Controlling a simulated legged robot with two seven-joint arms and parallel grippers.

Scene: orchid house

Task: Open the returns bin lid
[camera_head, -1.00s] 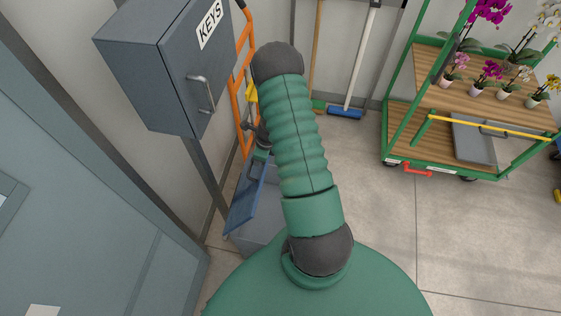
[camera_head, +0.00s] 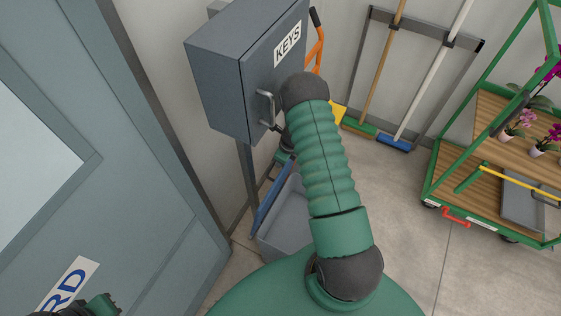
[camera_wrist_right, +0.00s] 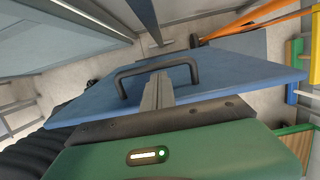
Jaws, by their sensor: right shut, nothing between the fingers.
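The returns bin (camera_head: 287,231) is a grey open-topped box on the floor, partly hidden behind my right arm. Its blue lid (camera_head: 268,203) is raised and stands steeply tilted at the bin's left side. In the right wrist view, the blue lid (camera_wrist_right: 225,70) fills the middle, with a black bar handle (camera_wrist_right: 150,68) on it. My right gripper (camera_wrist_right: 158,90) is shut and empty, its fingers at the lid by the handle; contact is unclear. In the head view the right gripper (camera_head: 283,160) is mostly hidden by my arm. A part of my left gripper (camera_head: 90,308) shows at the bottom left.
A grey key cabinet (camera_head: 235,75) on a post stands just above the bin. A grey-blue door (camera_head: 150,220) is at the left. A broom rack (camera_head: 425,40) is on the back wall, and a green plant trolley (camera_head: 480,205) stands right. Floor between is clear.

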